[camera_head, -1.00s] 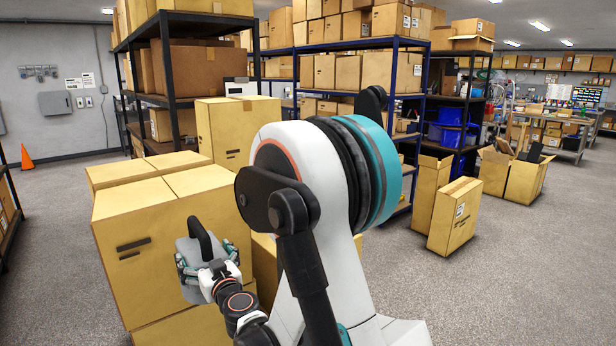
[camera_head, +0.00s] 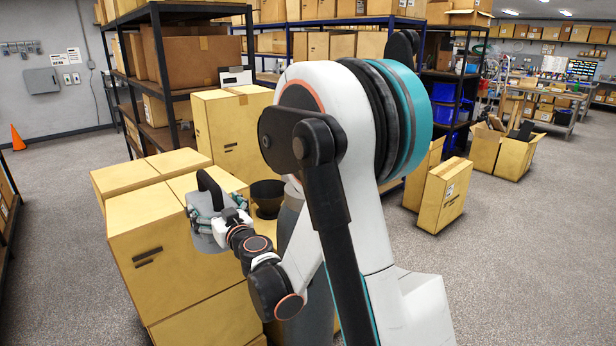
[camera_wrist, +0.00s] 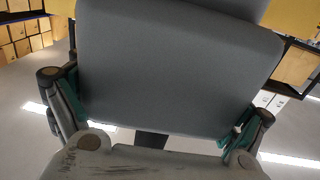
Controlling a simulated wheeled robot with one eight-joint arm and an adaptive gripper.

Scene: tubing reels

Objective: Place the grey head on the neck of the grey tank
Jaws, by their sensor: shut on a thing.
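The grey head (camera_head: 205,241), a rounded block with a black arched handle, is in my gripper (camera_head: 215,208). In the head view it is held up in front of the cardboard boxes. In the wrist view the grey head (camera_wrist: 175,70) fills the middle between my gripper's fingers (camera_wrist: 155,110), which press on its two sides. The grey tank (camera_head: 290,222) stands to the right of the head, mostly hidden behind my arm. A dark flared piece (camera_head: 267,193) shows at its upper left; I cannot tell whether it is the neck. The head is apart from the tank.
Stacked cardboard boxes (camera_head: 150,235) stand just behind and left of the head. A black shelf rack (camera_head: 160,70) and a blue one (camera_head: 289,50) are behind. Tall boxes (camera_head: 446,195) stand at right. Open floor (camera_head: 530,260) lies at the right front.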

